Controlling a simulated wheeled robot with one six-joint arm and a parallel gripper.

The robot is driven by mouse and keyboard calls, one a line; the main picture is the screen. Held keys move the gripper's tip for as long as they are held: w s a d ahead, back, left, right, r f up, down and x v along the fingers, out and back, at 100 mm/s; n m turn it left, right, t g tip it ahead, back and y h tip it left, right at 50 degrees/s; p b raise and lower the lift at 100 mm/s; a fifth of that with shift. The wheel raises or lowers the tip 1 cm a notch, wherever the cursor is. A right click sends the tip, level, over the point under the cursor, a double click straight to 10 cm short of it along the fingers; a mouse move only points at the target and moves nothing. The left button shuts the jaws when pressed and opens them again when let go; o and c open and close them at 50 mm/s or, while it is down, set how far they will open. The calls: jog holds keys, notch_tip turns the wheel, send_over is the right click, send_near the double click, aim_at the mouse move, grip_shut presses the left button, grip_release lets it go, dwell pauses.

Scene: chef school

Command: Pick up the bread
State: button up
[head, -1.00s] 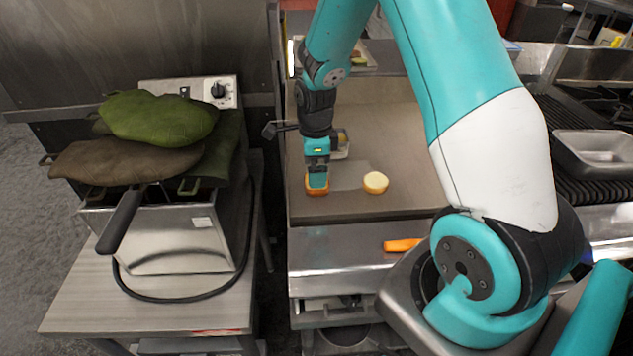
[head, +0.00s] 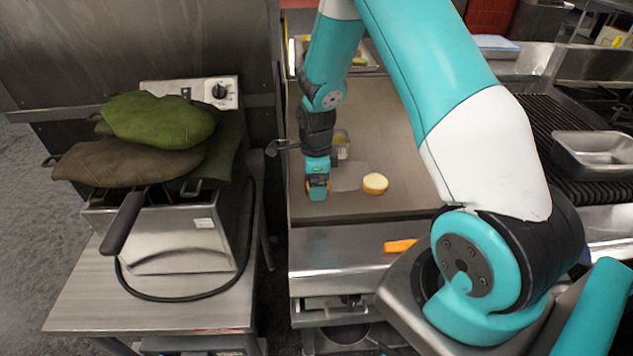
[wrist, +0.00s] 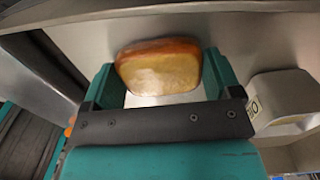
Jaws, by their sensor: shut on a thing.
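My gripper (head: 317,190) is low over the flat grey cooking surface at its left side. In the wrist view my gripper (wrist: 160,80) is shut on a piece of bread (wrist: 160,68), which has a brown crust and a pale yellow face. The bread sits between the two teal fingers. In the head view the fingers mostly cover this bread. A second round, pale piece of bread (head: 375,184) lies on the surface to the right of my gripper, apart from it.
The grey surface (head: 400,205) has free room right of the round piece. An orange object (head: 400,246) lies on the metal ledge in front. A metal pan (head: 595,155) sits at right.

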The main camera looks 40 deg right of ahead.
jog(key=shift+r, duration=0.15)
notch_tip(320, 180, up, 20)
jog(key=b, duration=0.1)
dwell(0.3)
